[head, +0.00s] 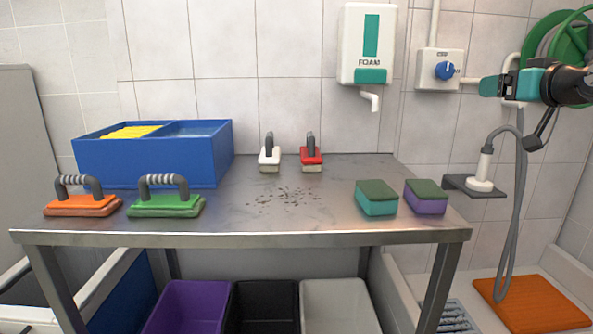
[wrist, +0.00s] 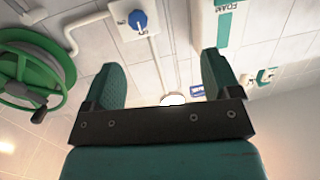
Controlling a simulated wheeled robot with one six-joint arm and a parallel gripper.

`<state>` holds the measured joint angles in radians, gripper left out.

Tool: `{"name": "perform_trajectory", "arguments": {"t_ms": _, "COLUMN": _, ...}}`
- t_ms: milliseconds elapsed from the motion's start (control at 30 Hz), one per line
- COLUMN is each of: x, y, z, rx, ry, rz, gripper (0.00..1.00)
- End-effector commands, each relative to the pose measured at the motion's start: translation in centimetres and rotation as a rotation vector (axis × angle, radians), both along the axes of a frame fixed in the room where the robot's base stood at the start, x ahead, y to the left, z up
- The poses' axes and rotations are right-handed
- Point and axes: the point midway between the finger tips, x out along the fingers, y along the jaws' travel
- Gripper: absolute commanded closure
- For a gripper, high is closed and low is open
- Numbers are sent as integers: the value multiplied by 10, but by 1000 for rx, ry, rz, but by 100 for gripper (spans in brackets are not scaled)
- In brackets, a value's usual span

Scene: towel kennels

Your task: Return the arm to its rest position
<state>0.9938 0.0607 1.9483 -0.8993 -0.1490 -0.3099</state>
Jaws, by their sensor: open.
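My gripper (head: 488,87) is raised at the upper right of the head view, to the right of the table and well above it. Its teal fingers point left, level with the wall dial. In the wrist view my gripper (wrist: 163,75) has its two teal fingers spread wide with nothing between them. Beyond them are the tiled wall, the white foam dispenser (wrist: 230,15) and the box with the blue dial (wrist: 138,20).
The metal table (head: 230,215) bears a blue two-part bin (head: 150,162), an orange brush (head: 80,205), a green brush (head: 165,205), white and red brushes, and two sponges. A green hose reel (head: 550,45) and a shower head (head: 483,175) on its shelf are near my arm.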

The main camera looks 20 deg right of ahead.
Motion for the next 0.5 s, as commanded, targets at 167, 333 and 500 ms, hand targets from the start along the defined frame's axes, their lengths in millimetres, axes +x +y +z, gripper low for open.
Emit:
{"name": "perform_trajectory", "arguments": {"t_ms": 167, "x": 15, "y": 56, "z": -22, "rx": 41, "ry": 97, "rz": 105, "gripper": 17}}
{"name": "perform_trajectory", "arguments": {"t_ms": 333, "x": 21, "y": 132, "z": -53, "rx": 86, "ry": 241, "rz": 243, "gripper": 17}}
{"name": "perform_trajectory", "arguments": {"t_ms": 500, "x": -5, "y": 247, "z": -103, "rx": 117, "ry": 493, "rz": 450, "gripper": 17}}
